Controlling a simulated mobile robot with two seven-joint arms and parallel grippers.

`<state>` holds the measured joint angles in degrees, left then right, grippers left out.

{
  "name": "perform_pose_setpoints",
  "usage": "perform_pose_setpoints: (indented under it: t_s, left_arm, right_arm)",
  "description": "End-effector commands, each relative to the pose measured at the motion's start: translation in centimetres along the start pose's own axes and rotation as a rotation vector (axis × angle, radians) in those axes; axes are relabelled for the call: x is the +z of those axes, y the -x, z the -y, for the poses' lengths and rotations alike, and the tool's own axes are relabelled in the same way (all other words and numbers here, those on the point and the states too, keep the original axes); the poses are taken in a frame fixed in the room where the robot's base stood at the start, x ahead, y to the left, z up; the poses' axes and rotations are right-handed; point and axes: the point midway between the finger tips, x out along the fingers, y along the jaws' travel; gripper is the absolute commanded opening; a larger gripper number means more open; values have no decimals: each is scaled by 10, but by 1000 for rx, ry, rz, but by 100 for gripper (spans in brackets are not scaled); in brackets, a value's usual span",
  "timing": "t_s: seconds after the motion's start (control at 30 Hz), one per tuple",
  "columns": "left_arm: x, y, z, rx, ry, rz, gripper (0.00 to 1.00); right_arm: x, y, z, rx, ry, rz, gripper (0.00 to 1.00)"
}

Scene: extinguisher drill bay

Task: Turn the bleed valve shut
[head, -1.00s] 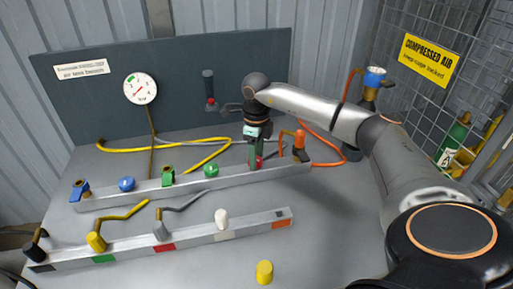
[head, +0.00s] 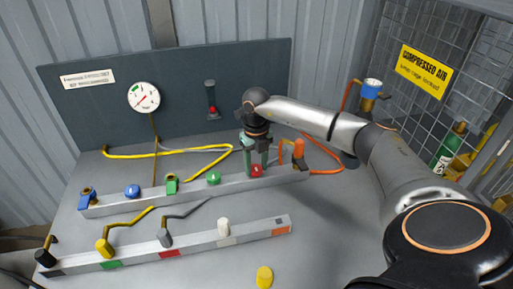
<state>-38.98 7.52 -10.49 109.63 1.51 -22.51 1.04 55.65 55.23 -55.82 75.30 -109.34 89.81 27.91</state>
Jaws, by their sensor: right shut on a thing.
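My right gripper (head: 256,166) reaches down to the far rail (head: 128,201) on the bench. Its green fingers stand on either side of a small red valve knob (head: 257,171) and are shut on it. The fingers hide most of the knob, and its turn angle is unclear. No readable label marks it as the bleed valve. A round white gauge (head: 143,97) with a red needle hangs on the dark back panel. My left gripper is not in view.
The far rail also carries blue (head: 132,191) and green (head: 213,178) knobs and an orange-topped fitting (head: 299,149) close right of my gripper. A near rail (head: 200,247) holds hose plugs. A yellow cylinder (head: 264,277) stands in front. Yellow and orange hoses lie behind.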

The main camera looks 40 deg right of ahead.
Motion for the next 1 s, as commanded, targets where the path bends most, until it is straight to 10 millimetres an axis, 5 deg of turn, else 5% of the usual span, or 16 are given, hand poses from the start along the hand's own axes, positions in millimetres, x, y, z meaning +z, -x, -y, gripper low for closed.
perform_pose_setpoints:
  t_s: [0.5, 0.53, 0.8, 1.0]
  left_arm:
    - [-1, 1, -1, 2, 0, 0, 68]
    - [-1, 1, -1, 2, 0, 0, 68]
    - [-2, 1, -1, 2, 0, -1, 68]
    - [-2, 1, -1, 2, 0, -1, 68]
  right_arm:
    - [1, 1, 0, 1, -24, 4, 0]
    - [1, 1, 0, 1, -24, 4, 52]
    - [1, 0, 0, 0, -22, 2, 81]
    - [0, 0, 0, 0, -21, 1, 81]
